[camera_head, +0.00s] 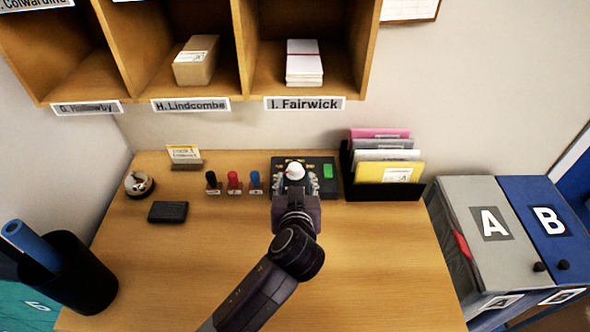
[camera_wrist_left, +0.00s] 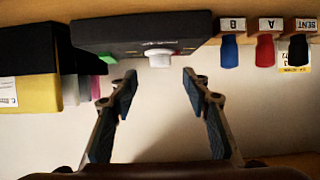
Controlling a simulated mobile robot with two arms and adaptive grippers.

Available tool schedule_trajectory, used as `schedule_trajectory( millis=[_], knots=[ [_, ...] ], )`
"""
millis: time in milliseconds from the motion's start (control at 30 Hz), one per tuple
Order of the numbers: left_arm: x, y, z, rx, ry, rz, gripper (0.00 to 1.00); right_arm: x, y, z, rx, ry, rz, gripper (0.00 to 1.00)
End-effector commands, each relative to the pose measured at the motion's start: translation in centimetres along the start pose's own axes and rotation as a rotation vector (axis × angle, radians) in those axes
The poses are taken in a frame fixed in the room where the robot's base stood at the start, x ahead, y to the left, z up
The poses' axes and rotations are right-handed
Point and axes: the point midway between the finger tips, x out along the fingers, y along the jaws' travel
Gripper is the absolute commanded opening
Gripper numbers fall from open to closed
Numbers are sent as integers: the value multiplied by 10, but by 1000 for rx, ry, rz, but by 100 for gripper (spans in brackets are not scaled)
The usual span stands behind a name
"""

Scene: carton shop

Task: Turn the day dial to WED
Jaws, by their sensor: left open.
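The day dial is a white knob (camera_head: 295,171) on a dark box (camera_head: 320,165) at the back of the desk. It also shows in the left wrist view as a white knob (camera_wrist_left: 159,58) on the dark box (camera_wrist_left: 120,33). My left gripper (camera_head: 296,184) is at the box, its fingers around or just in front of the knob in the head view. In the left wrist view the gripper (camera_wrist_left: 160,88) is open and empty, with the knob centred just beyond the fingertips. The day marks are too small or hidden to read. My right gripper is not in view.
Black, red and blue stamps (camera_head: 232,182) stand left of the box. A black file holder (camera_head: 382,191) with coloured folders stands close on its right. The right front desk is clear.

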Motion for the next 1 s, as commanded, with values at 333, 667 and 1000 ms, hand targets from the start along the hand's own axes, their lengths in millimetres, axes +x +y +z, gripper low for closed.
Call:
schedule_trajectory(
  millis=[333,667,1000],
  knots=[
    [44,-1,-3,3,-1,-3,44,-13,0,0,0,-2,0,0],
    [71,-1,-1,1,-1,-1,44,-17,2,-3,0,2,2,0],
    [73,-1,0,-1,-2,0,43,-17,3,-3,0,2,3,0]
  ],
)
